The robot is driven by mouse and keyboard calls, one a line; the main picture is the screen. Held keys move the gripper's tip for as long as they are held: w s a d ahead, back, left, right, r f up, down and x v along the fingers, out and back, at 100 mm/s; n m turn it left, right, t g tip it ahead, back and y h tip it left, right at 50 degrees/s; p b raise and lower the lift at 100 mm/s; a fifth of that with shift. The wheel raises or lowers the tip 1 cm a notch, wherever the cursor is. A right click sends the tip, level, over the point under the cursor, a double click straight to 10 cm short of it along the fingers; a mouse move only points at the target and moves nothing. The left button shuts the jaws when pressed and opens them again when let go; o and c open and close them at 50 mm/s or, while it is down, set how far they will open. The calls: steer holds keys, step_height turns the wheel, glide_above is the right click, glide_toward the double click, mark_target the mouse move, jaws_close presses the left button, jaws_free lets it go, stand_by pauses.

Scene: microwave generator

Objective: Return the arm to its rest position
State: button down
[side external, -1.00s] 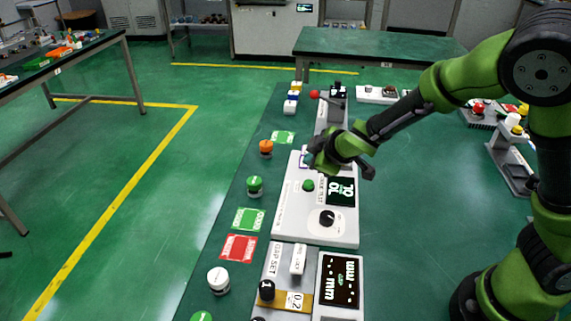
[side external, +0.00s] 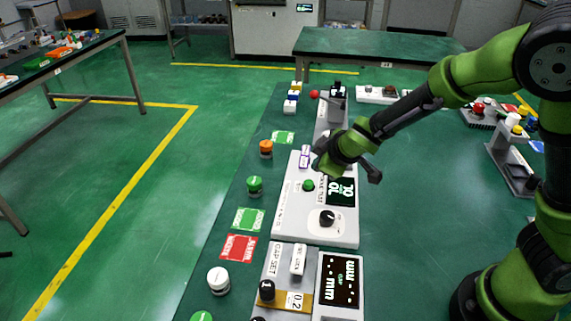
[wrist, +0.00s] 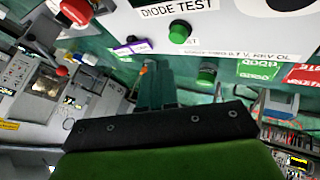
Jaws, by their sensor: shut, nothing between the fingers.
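My arm reaches in from the right in the side external view, with my gripper (side external: 319,163) over the white diode test panel (side external: 290,222). The gripper is shut and empty; its fingers are dark and small there. In the wrist view my gripper (wrist: 154,82) points toward the panel (wrist: 235,22), with its black body across the lower middle. The panel has a green button (side external: 308,185), a black knob (side external: 327,218) and a dark display (side external: 341,191).
A gap-set unit (side external: 273,262) stands in front of the panel. Orange (side external: 265,148), green (side external: 254,185) and white (side external: 218,279) round pieces stand along the table's left side. The table right of the panel is largely clear.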

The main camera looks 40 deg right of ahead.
steer(key=s+d+r+m+y, duration=0.1)
steer(key=s+r+m, duration=0.4)
steer(key=s, duration=0.6)
steer(key=s+d+r+m+y, duration=0.1)
steer(key=s+r+m+y, duration=0.1)
steer(key=s+r+m, duration=0.4)
steer(key=s+r, duration=0.4)
steer(key=shift+s+d+r+g, duration=0.25)
steer(key=shift+s+d+g, duration=0.1)
steer(key=shift+g, duration=0.05)
stand_by(0.3)
